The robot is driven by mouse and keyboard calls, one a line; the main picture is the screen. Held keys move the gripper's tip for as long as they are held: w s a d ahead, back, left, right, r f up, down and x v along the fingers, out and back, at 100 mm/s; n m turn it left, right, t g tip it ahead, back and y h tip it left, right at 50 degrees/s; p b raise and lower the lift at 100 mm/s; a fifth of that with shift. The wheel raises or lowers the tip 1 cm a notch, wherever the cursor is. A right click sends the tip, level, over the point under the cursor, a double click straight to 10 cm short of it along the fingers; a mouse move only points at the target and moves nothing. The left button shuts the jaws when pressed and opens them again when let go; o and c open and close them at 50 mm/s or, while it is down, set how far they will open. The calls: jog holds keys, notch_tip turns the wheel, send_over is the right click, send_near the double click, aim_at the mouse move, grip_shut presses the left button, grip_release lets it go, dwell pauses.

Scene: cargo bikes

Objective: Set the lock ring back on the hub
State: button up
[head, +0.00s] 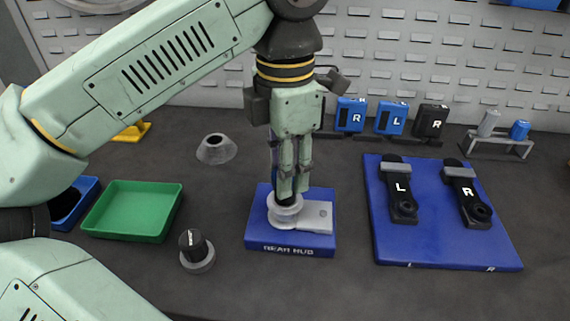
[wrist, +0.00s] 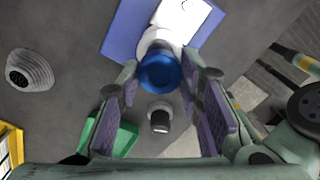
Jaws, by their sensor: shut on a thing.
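The hub (head: 285,214) is a pale flanged piece with a flat plate beside it, on a blue base (head: 262,240) marked REAR HUB. My gripper (head: 291,193) points down right above the hub. In the wrist view a round blue piece (wrist: 160,72), which looks like the lock ring, sits between my fingertips, and my gripper is shut on it. The hub (wrist: 157,42) shows partly behind it. In the head view my fingers mostly hide the ring. I cannot tell whether it touches the hub or is seated.
A black knob-like piece with a grey base (head: 196,252) and a grey cone (head: 215,149) stand left of the hub. A green tray (head: 133,211) lies further left. A blue board (head: 440,253) with parts marked L and R lies right. Boxes and a small rack (head: 497,144) stand behind.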

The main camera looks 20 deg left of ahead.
jog(key=o, duration=1)
